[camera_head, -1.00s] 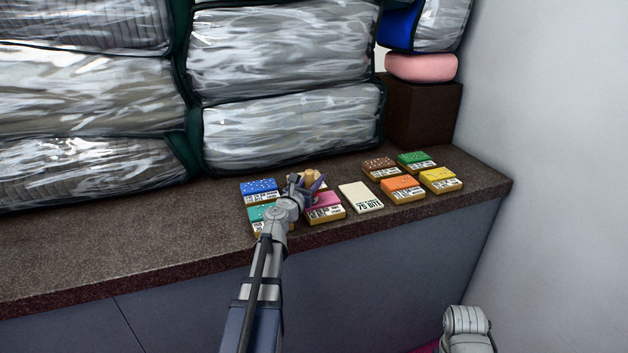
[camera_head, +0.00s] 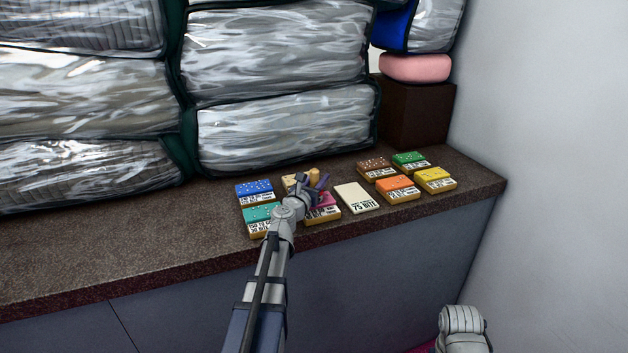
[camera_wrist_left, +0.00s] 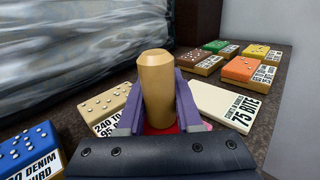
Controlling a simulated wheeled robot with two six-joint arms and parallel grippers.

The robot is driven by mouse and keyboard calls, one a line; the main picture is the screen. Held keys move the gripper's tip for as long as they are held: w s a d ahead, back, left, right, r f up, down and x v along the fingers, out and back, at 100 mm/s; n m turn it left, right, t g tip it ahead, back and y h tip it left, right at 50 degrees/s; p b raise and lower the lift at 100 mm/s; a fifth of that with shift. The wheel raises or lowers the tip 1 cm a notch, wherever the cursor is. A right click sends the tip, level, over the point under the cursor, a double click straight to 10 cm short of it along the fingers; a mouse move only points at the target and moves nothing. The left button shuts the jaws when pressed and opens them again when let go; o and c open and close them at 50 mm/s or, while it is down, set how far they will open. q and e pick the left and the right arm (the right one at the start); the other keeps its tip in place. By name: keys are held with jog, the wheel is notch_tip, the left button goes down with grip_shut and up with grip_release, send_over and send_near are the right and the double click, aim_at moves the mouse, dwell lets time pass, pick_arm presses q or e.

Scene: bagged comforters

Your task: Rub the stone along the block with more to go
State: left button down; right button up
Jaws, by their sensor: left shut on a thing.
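My left gripper (camera_head: 318,182) is shut on a tan, faceted stick-like piece (camera_wrist_left: 157,88), which stands upright between its purple fingers; I take it for the stone. It is over the near-left group of dotted, labelled blocks: blue (camera_head: 254,187), teal (camera_head: 260,213), tan (camera_head: 288,182) and magenta (camera_head: 324,212). The gripper partly covers the tan and magenta blocks. The tan block (camera_wrist_left: 106,102) stands left of the fingers in the wrist view. I cannot tell whether the stone touches a block. A cream card (camera_head: 356,198) reading "75 BITE" lies to the right. My right gripper is out of view.
Brown (camera_head: 374,164), green (camera_head: 410,159), orange (camera_head: 397,184) and yellow (camera_head: 434,175) blocks lie on the right of the counter (camera_head: 150,240). Bagged comforters (camera_head: 285,125) stack behind. A dark box (camera_head: 420,112) and wall (camera_head: 545,150) bound the right. The counter's left front is clear.

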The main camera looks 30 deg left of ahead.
pick_arm(q)
jog(key=shift+w+d, duration=1.2)
jog(key=shift+w, duration=0.2)
notch_tip(320, 180, up, 6)
jog(key=p, duration=0.6)
jog(key=shift+f, duration=0.1)
jog(key=shift+a, duration=0.1)
